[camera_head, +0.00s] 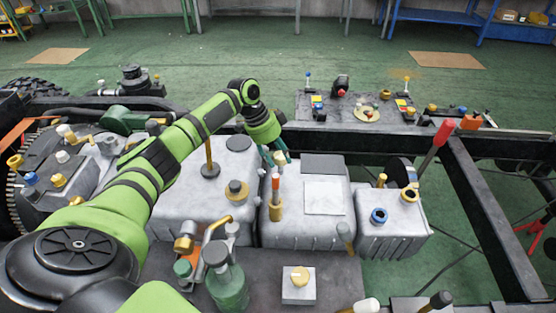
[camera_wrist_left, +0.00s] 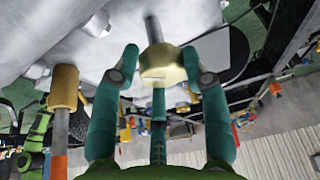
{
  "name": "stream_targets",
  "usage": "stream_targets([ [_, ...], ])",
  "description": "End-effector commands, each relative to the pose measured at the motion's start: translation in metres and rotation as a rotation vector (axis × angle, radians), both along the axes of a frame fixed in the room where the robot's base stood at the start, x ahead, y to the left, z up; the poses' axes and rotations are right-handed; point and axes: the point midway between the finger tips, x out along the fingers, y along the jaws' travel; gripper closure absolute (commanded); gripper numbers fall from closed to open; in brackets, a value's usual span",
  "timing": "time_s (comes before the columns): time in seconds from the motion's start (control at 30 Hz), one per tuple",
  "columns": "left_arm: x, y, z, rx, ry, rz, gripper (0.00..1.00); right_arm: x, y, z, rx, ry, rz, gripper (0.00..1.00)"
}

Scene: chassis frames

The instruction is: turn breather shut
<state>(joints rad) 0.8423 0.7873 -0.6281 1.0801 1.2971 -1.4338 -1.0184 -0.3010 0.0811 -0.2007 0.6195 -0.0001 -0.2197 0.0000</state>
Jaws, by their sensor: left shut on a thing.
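A brass hexagonal fitting on a grey stem, apparently the breather (camera_wrist_left: 162,66), sits between my fingers in the left wrist view. My left gripper (camera_wrist_left: 158,70), with teal fingers, is shut on it, fingers around its sides. I cannot tell how far the fitting is turned. My right gripper is not in view.
An orange-tipped lever in a brass collar (camera_head: 276,210) stands just in front of my gripper; its collar also shows in the left wrist view (camera_wrist_left: 64,88). A flat pale plate (camera_head: 324,197) lies on the middle tank.

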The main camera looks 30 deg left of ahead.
Motion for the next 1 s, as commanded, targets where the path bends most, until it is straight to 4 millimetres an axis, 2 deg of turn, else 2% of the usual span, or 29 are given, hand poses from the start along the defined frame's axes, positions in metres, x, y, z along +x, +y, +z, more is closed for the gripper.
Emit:
stream_targets([
  [0.03,0.007,0.0,0.002,-0.006,-0.022,-0.037,0.87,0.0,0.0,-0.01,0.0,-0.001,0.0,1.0],
  [0.6,0.009,-0.002,0.001,-0.004,-0.022,-0.552,0.87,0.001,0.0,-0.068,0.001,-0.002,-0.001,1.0],
  [1.0,0.009,-0.003,0.003,-0.003,-0.021,-0.751,0.87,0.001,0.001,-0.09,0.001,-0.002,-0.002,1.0],
])
